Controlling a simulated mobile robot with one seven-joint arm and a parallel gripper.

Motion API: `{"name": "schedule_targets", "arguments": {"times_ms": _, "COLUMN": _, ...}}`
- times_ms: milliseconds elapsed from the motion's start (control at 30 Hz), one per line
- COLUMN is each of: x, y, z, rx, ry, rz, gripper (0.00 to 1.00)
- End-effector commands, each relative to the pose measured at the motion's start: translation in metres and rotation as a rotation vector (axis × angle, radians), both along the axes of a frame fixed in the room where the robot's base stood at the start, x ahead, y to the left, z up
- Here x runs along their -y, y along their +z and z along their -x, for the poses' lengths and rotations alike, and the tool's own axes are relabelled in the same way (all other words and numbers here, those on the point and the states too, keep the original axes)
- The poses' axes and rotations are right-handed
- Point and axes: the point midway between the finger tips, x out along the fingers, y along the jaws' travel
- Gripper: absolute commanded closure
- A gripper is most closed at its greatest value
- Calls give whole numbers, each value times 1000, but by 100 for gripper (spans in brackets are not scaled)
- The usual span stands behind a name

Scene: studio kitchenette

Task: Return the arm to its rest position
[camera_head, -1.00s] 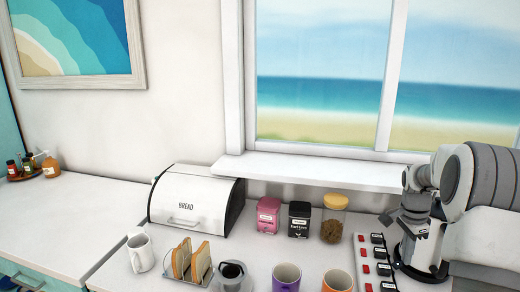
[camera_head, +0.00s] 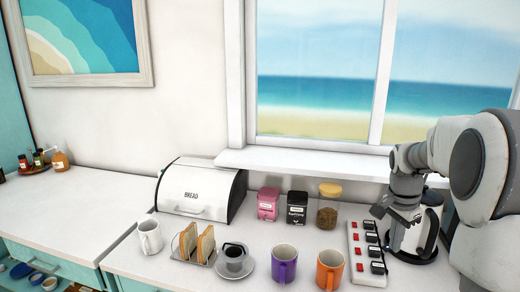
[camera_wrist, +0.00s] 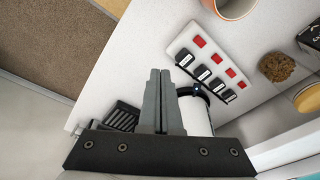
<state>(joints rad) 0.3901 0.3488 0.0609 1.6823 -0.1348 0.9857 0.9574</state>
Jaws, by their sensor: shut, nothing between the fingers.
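My arm reaches in from the right of the head view. My gripper (camera_head: 379,212) hangs beside the kettle, over the right end of the power strip. In the wrist view the two grey fingers of my gripper (camera_wrist: 160,73) are pressed together with nothing between them. The white and steel kettle (camera_head: 411,238) stands on its dark base, partly hidden by my arm and wrist. In the wrist view the kettle (camera_wrist: 197,115) shows partly behind the fingers. Whether the gripper touches it I cannot tell.
The power strip (camera_head: 355,250) with red switches lies left of the kettle.

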Motion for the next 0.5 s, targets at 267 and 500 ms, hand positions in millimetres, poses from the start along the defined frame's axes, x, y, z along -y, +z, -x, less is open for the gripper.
{"name": "schedule_targets", "arguments": {"times_ms": 267, "x": -69, "y": 61, "z": 54, "rx": 70, "ry": 329, "rz": 52, "gripper": 100}}
{"name": "schedule_targets", "arguments": {"times_ms": 500, "x": -118, "y": 89, "z": 113, "rx": 128, "ry": 613, "rz": 103, "gripper": 100}}
